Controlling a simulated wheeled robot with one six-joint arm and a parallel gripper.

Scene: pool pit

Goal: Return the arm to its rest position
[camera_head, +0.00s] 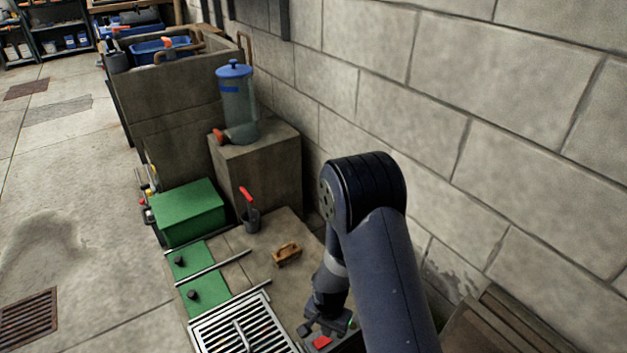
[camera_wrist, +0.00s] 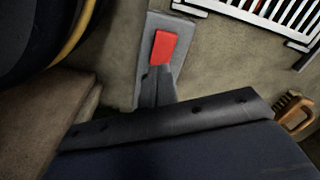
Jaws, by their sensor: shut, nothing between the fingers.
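My arm (camera_head: 385,260) is bent, with its elbow high near the block wall and its forearm pointing down. My gripper (camera_head: 306,329) is small and dark in the head view, low beside the white slatted grate. It is shut and empty. Just below it is a grey fitting with a red part (camera_head: 322,342). In the wrist view a grey plate with a red handle (camera_wrist: 165,48) shows at the top middle.
The block wall (camera_head: 480,90) runs close along the right. A wooden brush (camera_head: 287,254), a red-handled tool (camera_head: 249,212), green box (camera_head: 188,212) and grate (camera_head: 236,328) lie left of my arm. A blue-lidded canister (camera_head: 238,105) stands behind. Open floor (camera_head: 60,215) is at far left.

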